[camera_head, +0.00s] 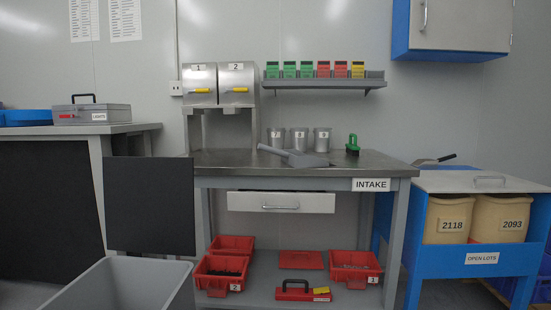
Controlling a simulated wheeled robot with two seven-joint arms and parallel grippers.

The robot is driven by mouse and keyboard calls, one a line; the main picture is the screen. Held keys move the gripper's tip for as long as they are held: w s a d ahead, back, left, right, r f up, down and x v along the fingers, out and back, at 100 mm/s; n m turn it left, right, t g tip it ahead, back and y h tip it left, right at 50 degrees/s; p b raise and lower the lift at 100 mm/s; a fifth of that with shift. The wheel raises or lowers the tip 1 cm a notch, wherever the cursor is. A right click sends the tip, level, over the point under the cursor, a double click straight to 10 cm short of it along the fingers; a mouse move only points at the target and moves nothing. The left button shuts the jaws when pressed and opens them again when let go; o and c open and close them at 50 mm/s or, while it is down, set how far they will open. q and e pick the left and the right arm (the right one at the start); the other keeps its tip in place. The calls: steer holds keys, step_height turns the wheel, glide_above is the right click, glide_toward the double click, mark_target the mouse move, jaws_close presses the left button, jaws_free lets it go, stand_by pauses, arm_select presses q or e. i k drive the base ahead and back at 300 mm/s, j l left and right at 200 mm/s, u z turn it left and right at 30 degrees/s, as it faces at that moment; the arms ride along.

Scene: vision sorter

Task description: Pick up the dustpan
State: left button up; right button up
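A grey dustpan (305,160) lies on the metal top of the intake table (225,160), near the middle. Its handle points to the left and its broad pan is on the right. A green brush (352,145) with dark bristles stands to the right of it, apart from it. Neither of my grippers shows in the head view.
Metal cups (299,139) stand behind the dustpan. Two numbered dispensers (218,85) are at the back left, and a shelf (325,84) with coloured boxes hangs above. A scoop (433,160) lies by the blue cart (470,262). A grey bin (115,285) stands front left.

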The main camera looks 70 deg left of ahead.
mark_target(295, 158)
steer(key=i+j+u, duration=0.15)
steer(key=u, duration=0.3)
steer(key=i+u, duration=0.3)
steer(key=u, duration=0.2)
steer(key=i+u, duration=0.3)
steer(key=u, duration=0.15)
steer(key=i+u, duration=0.2)
steer(key=u, duration=0.25)
steer(key=i+l+u, duration=0.2)
steer(key=u, duration=0.3)
steer(key=l, duration=0.05)
